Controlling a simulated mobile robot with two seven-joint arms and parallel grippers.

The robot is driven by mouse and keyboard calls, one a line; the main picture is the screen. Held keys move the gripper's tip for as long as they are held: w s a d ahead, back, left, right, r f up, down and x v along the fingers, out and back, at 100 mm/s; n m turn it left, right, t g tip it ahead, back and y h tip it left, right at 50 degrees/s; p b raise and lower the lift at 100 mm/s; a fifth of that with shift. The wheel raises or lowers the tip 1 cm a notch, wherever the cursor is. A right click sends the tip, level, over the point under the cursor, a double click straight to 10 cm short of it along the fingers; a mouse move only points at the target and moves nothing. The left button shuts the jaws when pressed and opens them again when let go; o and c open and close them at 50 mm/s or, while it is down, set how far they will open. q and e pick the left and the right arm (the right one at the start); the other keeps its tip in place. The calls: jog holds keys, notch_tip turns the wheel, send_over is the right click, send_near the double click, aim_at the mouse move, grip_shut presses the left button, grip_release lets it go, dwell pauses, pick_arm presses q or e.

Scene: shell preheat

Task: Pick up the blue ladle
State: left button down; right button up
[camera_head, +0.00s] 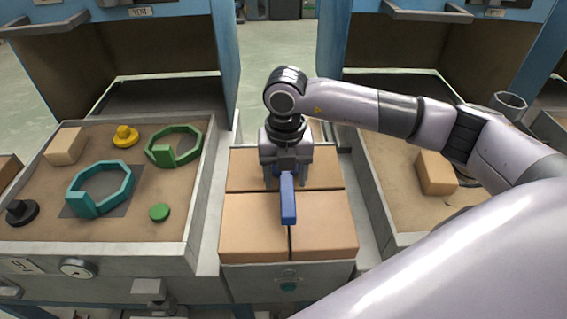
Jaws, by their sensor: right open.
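The blue ladle (288,203) shows as a blue bar, its handle, over the tan blocks of the middle stand. Its far part is hidden behind my right gripper. My right gripper (286,180) points down over the far end of the blue handle, with a finger on each side of it. The gripper is open, and I cannot tell whether its fingers touch the handle. My left gripper is not in view.
The left tray (204,190) holds teal and green octagonal rings, a yellow knob, a green disc, a black knob and a tan block. The right tray (370,185) holds a tan block (436,172). Blue-framed cabinets stand behind both trays.

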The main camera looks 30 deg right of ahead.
aim_at(286, 176)
notch_tip(286, 176, down, 3)
jog(key=shift+s+f, duration=0.15)
jog(key=c, duration=1.1)
grip_shut()
